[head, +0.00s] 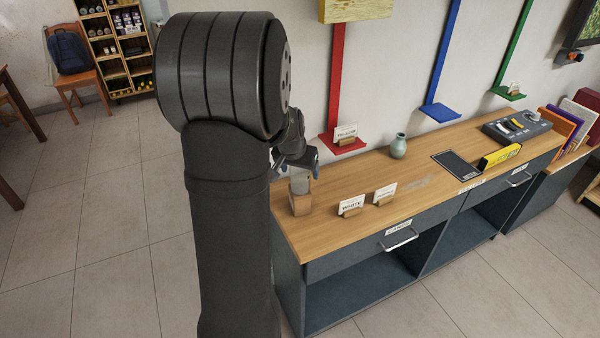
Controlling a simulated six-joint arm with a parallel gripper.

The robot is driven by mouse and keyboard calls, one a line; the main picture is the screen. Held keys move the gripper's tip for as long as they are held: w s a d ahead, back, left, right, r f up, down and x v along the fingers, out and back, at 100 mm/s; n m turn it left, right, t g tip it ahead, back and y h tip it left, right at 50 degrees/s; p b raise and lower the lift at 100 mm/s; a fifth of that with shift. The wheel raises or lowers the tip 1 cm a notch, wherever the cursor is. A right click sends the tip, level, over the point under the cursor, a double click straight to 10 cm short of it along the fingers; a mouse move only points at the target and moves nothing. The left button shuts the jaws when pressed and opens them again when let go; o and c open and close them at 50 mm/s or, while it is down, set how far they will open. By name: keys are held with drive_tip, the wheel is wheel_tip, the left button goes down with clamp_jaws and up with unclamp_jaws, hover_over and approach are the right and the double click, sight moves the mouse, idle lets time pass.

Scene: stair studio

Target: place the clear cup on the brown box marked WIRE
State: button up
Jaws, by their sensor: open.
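A clear cup (300,182) shows as a small greyish, see-through shape at the left end of the wooden counter. It appears upright on top of a small brown box (301,206); no marking can be read on the box from here. My gripper (299,165) is open around or just above the cup's upper part, with a fingertip showing on either side. My dark arm hides part of the gripper and the counter's left end. Whether the fingers touch the cup cannot be told.
Two card holders (351,206) (384,194) stand right of the box. A red wall shelf (343,143) with a card is behind. The counter front (345,240) is clear.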

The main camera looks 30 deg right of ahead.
drive_tip(key=v, duration=1)
drive_tip(key=x, duration=1.2)
drive_tip(key=shift+f, duration=0.2)
wheel_tip(320, 180, up, 2)
drive_tip(key=shift+r, duration=0.5)
drive_tip(key=shift+f, duration=0.1)
